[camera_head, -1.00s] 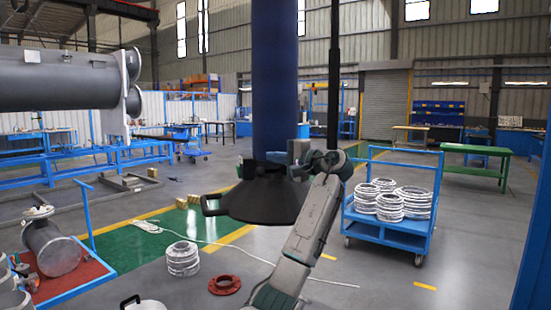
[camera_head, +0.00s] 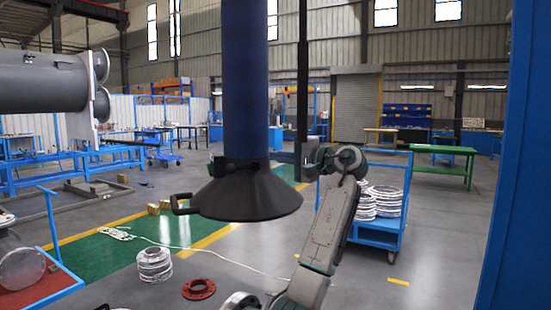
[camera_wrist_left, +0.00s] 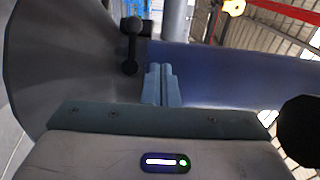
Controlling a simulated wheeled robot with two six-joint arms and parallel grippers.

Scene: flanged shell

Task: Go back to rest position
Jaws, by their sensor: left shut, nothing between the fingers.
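My left arm comes up from the bottom of the head view and bends at the wrist. My left gripper (camera_head: 280,156) points left, close to the lower end of a blue hose (camera_head: 246,80) with a black cone-shaped hood (camera_head: 245,195). In the left wrist view its two fingers (camera_wrist_left: 162,72) are together and empty. The hose (camera_wrist_left: 235,70) and the hood (camera_wrist_left: 60,60) show close in front of and around the fingers. I cannot tell whether they touch. The hood's black handle (camera_wrist_left: 133,45) is also there. My right gripper is in neither view.
A blue cart (camera_head: 375,233) with stacked white rings stands right of my arm. A blue post (camera_head: 505,180) rises at the far right. Silver rings (camera_head: 155,265) and a red flange (camera_head: 199,289) lie on the floor. A large grey flanged shell (camera_head: 45,80) is at the left.

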